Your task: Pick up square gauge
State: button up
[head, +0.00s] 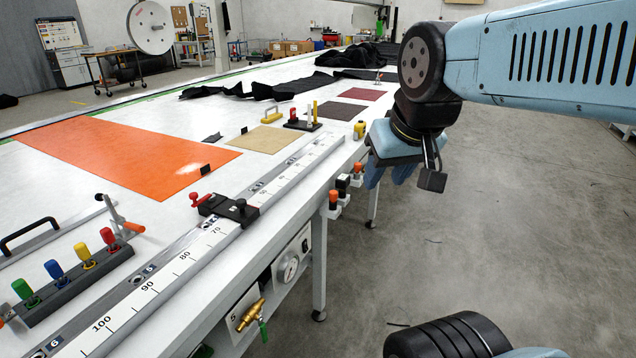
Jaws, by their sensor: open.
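No thing stands out surely as the square gauge. A black block with a red knob (228,208) sits on the long scaled rail (180,265). My gripper (388,178) hangs past the table's right edge, below the dark wrist, with blue parts pointing down. It looks open and empty, apart from the table's things. My arm hides part of the table's far right side.
The long white table (50,182) bears an orange sheet (120,150), small swatches, black cloth (265,88) and a row of coloured-handled switches (75,275). Small orange-topped knobs (333,203) stick out from the front edge. The grey floor (530,220) at right is clear.

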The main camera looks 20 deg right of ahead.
aim_at(343, 181)
jog(key=z, duration=0.8)
jog(key=i, duration=0.15)
jog(key=u, duration=2.9)
jog(key=k, duration=1.45)
jog(key=z, duration=1.1)
jog(key=i, duration=1)
jog(key=z, duration=0.1)
